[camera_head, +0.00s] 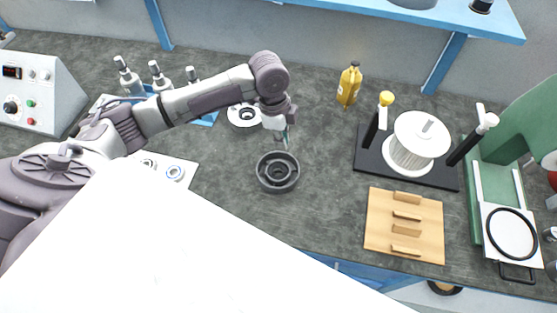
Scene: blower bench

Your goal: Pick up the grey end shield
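The grey end shield (278,186) is a dark round part with a raised rim and a central ring. It lies flat on the dark bench top near the middle of the head view. My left gripper (286,143) points down just above its far edge. The fingers are small and partly hidden by the wrist, so their opening does not show clearly. I cannot tell whether the fingertips touch the part. My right gripper is not in view.
A white disc (236,116) lies behind my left wrist. A yellow bottle (349,88), a black stand with a white spool (410,150) and a slotted wooden board (380,215) are to the right. Bearings (174,173) lie at left.

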